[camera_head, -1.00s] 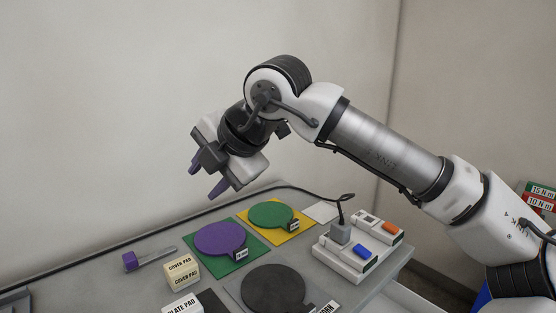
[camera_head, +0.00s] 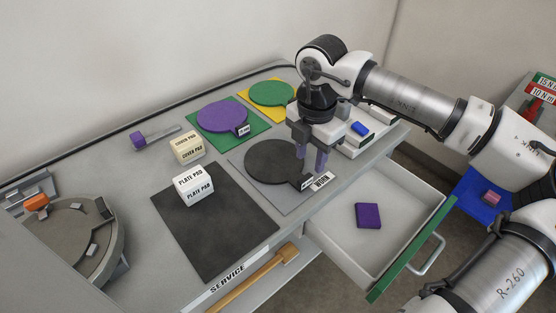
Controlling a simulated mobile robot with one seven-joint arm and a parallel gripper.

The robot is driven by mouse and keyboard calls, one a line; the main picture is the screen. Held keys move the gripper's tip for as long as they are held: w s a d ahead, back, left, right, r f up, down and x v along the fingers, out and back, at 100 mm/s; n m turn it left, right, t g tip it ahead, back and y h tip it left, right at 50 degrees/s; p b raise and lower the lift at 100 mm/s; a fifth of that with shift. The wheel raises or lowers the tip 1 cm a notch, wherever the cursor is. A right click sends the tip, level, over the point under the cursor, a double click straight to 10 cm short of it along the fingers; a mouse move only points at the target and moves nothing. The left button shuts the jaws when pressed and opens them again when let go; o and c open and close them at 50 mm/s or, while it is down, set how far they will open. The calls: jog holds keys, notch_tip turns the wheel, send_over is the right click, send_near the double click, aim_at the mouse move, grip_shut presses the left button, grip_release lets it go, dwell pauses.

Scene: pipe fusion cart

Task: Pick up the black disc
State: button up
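The black disc (camera_head: 272,161) lies flat on a grey square mat (camera_head: 243,164) near the front edge of the cart top. A small dark tag (camera_head: 302,181) sits at its right front edge, beside a white label (camera_head: 322,181). My gripper (camera_head: 310,160) points down over the right part of the disc, with its two purple-grey fingers apart and nothing seen between them. The fingers overlap the disc's right edge in the picture. I cannot tell how high the tips are above it.
Purple (camera_head: 221,116) and green (camera_head: 270,94) discs lie behind. White (camera_head: 193,184) and cream (camera_head: 186,147) pad blocks stand left. A switch box (camera_head: 362,140) is right of my gripper. An open drawer (camera_head: 398,214) holding a purple block (camera_head: 368,215) juts out in front.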

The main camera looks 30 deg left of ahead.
aim_at(307, 176)
jog(key=shift+s+f+p, duration=0.15)
jog(key=shift+f+p, duration=0.35)
jog(key=shift+f, duration=0.1)
notch_tip(307, 176, down, 4)
jog(key=shift+a+f+p, duration=0.1)
jog(key=shift+p, duration=0.55)
grip_shut()
